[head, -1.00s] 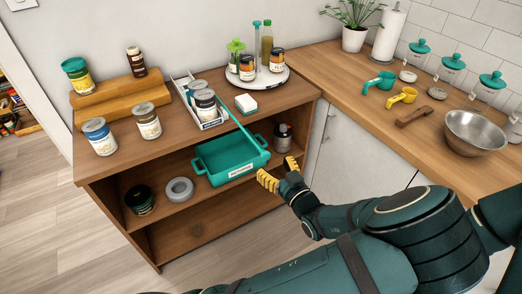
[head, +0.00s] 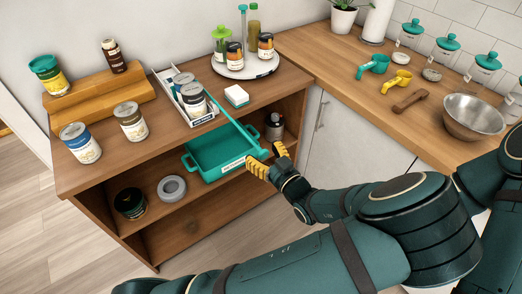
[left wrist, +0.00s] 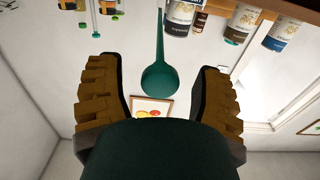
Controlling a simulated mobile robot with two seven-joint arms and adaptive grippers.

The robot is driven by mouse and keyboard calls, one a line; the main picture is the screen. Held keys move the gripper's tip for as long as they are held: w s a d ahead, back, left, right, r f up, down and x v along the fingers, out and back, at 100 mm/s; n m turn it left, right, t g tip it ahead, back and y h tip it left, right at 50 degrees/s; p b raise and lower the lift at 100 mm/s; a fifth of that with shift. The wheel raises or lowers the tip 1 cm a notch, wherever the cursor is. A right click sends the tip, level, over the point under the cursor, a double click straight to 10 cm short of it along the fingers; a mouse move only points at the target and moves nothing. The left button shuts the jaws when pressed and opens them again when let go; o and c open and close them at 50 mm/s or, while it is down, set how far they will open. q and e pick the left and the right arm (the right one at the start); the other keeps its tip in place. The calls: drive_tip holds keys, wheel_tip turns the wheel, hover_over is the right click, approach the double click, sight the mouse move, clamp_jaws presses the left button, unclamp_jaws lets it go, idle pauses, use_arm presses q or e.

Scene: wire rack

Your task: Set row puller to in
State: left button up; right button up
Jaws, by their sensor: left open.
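The row puller (head: 236,122) is a long thin teal rod. It runs from beside the white tray (head: 203,120) of cans on the cabinet top, out past the front edge, and ends in a rounded knob. In the left wrist view the knob (left wrist: 160,78) hangs between the two fingers, a little beyond them, with space on both sides. My left gripper (head: 268,160) is open, its yellow fingers just below and around the knob's end in the head view. Contact cannot be told. My right gripper is not in view.
A teal bin (head: 215,152) sits on the shelf just left of my left gripper, with a dark jar (head: 274,126) to the right. A white sponge-like block (head: 236,97) and a round tray (head: 245,68) of jars stand on top. The floor in front is clear.

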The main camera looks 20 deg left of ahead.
sight(224, 111)
use_arm(q)
clamp_jaws()
drive_tip(key=b+x, duration=0.2)
drive_tip(key=x, duration=1.9)
drive_tip(key=shift+w+a+r+b, duration=0.15)
drive_tip(key=shift+w+a+b, duration=0.2)
drive_tip(key=shift+a, duration=0.15)
unclamp_jaws()
drive_tip(key=shift+d, duration=0.1)
